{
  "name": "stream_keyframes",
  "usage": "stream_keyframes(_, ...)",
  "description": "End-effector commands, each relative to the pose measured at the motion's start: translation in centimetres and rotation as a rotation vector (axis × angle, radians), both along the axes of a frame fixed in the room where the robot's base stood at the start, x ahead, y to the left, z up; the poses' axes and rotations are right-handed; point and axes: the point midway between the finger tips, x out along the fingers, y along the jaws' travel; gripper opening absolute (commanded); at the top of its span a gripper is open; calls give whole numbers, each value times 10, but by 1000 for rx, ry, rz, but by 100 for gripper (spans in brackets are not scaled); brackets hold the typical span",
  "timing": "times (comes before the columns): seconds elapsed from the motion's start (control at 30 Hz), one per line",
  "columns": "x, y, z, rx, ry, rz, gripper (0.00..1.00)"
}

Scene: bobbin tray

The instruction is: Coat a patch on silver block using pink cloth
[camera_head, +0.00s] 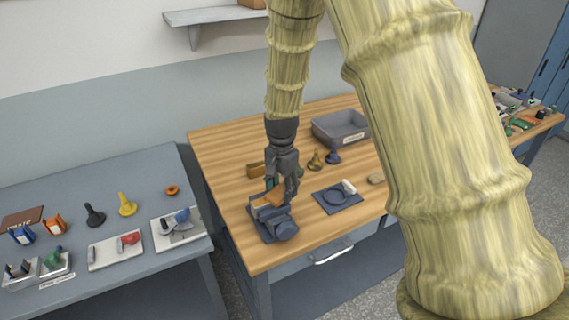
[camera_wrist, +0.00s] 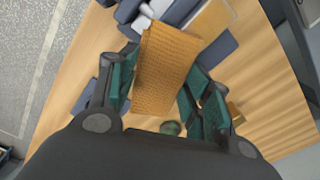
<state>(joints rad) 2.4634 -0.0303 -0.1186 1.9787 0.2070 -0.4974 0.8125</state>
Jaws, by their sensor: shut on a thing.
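My gripper (camera_head: 284,188) is over the near left part of the wooden table. It is shut on an orange-brown textured pad (camera_wrist: 165,70), which fills the space between its green-lined fingers in the wrist view. The pad looks orange-brown rather than pink. Just below is a dark blue-grey vise (camera_head: 282,230), with a tan-topped piece (camera_wrist: 212,20) at it that shows a pale grey edge. I cannot tell whether that piece is the silver block. I cannot tell whether the pad touches it. No clearly pink cloth shows.
A dark mat with a ring (camera_head: 338,197) lies right of the vise. A grey bin (camera_head: 338,127) and small knobbed pieces (camera_head: 316,160) stand behind. The blue-grey side table (camera_head: 70,196) at left holds several tools. My arm hides the right part of the wooden table.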

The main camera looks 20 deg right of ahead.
Motion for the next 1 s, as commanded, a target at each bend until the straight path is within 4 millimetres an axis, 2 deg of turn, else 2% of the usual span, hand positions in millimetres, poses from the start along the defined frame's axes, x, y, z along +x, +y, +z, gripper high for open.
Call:
stream_keyframes(0.17,0,-2,26,0,-1,2,27)
stream_keyframes(0.7,0,-2,73,-1,0,1,27)
stream_keyframes(1.0,0,-2,80,0,1,1,27)
